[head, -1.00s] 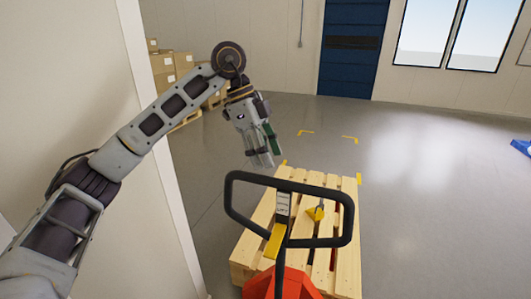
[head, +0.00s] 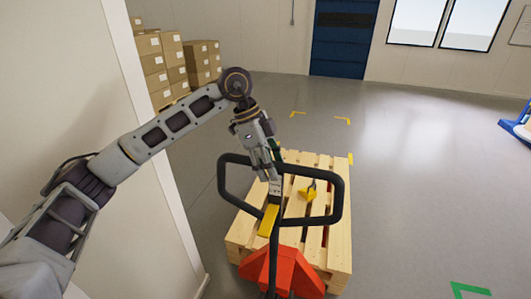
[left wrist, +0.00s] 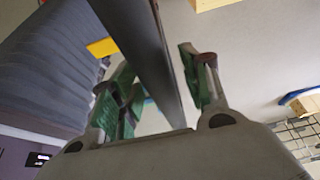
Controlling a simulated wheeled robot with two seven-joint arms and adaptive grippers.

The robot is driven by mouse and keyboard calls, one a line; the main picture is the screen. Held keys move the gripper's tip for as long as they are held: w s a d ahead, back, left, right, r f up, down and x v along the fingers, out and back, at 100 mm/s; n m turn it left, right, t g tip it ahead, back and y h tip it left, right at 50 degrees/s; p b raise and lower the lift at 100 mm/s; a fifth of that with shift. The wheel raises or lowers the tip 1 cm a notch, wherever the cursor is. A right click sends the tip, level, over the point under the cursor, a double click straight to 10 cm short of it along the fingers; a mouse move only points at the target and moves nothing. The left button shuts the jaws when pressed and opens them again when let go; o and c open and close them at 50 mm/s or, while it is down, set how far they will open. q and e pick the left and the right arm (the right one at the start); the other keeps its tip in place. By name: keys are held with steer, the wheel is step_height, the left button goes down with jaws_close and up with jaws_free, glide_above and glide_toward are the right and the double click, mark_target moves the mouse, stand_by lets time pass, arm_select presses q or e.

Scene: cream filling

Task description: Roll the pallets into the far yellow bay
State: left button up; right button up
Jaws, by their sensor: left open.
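A wooden pallet (head: 237,243) lies on the floor with a red pallet jack (head: 262,268) at its near end. The jack's black looped handle (head: 341,195) rises in front of the pallet. My left gripper (head: 268,170) is at the handle's top bar, left of its middle. In the left wrist view the dark bar (left wrist: 150,45) runs between the open green-padded fingers (left wrist: 158,78). My right gripper is not in view.
A wall end (head: 165,170) stands close on the left. Stacked cardboard boxes (head: 175,62) stand behind it. A dark blue door (head: 343,40) is at the back. A blue object (head: 515,131) is at the right edge. A green floor mark (head: 470,289) lies front right. The middle floor is clear.

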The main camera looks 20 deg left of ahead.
arm_select(q)
steer(key=shift+x, duration=2.35)
jaws_close()
